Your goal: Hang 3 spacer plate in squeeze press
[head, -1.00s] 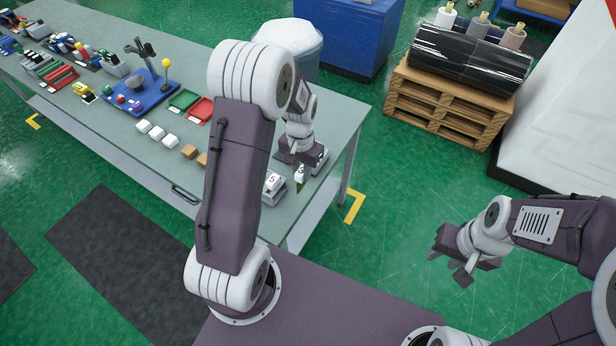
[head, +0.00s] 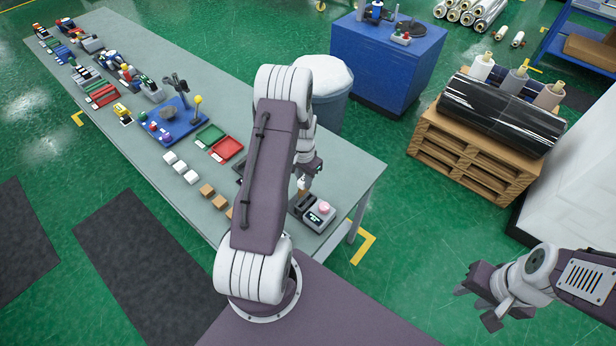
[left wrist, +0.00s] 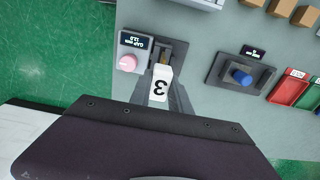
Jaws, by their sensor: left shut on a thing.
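The spacer plate 3 (left wrist: 160,86) has a white tag end marked with a dark 3. My left gripper (left wrist: 163,98) is shut on it, one finger on each side. In the head view my left gripper (head: 303,184) holds it low at the near right end of the bench. The squeeze press (left wrist: 137,47), a grey unit with a display and a pink knob, lies just past the plate; it also shows in the head view (head: 321,216). A brass-coloured part shows at its dark slot; I cannot tell how deep the plate sits. My right gripper (head: 478,303) is open and empty over the floor.
Green and red trays (head: 227,148) and small white and brown blocks lie further along the bench (head: 150,160). A grey bin (head: 328,80) and a pallet (head: 470,150) stand behind.

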